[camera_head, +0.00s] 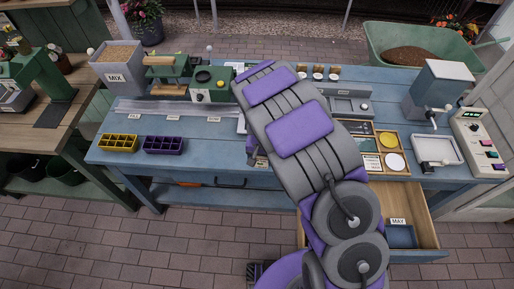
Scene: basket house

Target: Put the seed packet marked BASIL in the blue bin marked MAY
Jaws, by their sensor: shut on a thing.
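The blue bin marked MAY (402,238) sits in an open wooden drawer at the lower right, under the blue bench. It looks empty. My arm crosses the middle of the view and hides much of the bench behind it. Only a small purple and tan part of my gripper (254,152) shows past the arm's left side, near the bench's front edge and left of the bin. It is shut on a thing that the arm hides. I cannot make out a packet marked BASIL or read that name anywhere.
The open drawer (430,245) juts out from the blue bench (200,157). A yellow tray (119,143) and a purple tray (164,145) stand at the bench's left. A wooden sorting box (407,146), a white tray (437,149) and a grey mill (443,85) stand at the right.

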